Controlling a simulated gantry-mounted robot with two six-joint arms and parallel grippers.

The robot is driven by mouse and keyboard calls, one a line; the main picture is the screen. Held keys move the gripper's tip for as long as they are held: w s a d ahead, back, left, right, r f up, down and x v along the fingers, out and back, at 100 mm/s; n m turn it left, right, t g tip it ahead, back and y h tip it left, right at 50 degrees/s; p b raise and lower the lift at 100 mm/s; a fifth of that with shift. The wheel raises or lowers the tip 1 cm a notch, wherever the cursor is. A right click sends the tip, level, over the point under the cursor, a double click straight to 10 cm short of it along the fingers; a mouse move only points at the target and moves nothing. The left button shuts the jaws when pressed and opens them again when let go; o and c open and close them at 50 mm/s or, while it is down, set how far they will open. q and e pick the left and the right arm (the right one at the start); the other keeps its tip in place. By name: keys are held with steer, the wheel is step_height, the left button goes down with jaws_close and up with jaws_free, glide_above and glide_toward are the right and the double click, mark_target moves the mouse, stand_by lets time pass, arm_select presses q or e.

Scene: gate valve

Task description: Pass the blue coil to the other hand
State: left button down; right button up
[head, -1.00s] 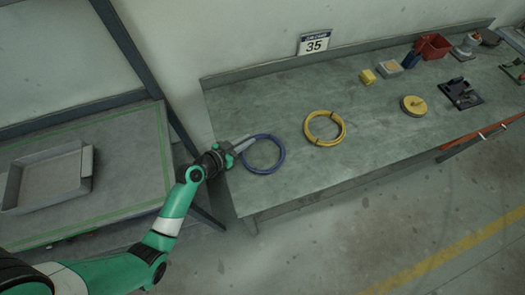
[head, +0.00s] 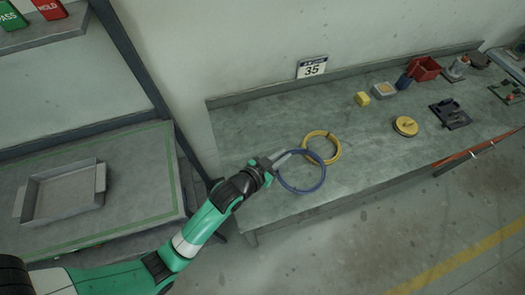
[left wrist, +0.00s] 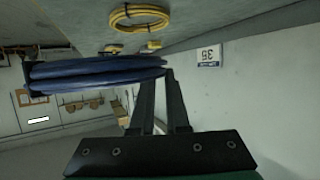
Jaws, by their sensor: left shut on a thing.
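The blue coil (head: 302,172) is a ring of blue cable. My left gripper (head: 284,157) is shut on the coil's upper left rim. In the head view the coil overlaps the lower left edge of the yellow coil. In the left wrist view the blue coil (left wrist: 95,73) is seen edge-on at the tips of the fingers (left wrist: 163,80), apart from the yellow coil. It appears lifted off the bench. My right gripper is in neither view.
The yellow coil (head: 334,141) lies on the grey bench (head: 240,170). A yellow disc (head: 405,126), a yellow block (head: 362,99) and a red bin (head: 426,68) stand farther right. A metal tray (head: 68,194) is on the left table.

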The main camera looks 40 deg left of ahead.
arm_select(q)
steer(key=shift+w+d+r, duration=0.2)
steer(key=shift+d, duration=0.25)
steer(key=shift+w+d+r, duration=0.15)
steer(key=shift+d+r, duration=0.05)
steer(key=shift+d, duration=0.2)
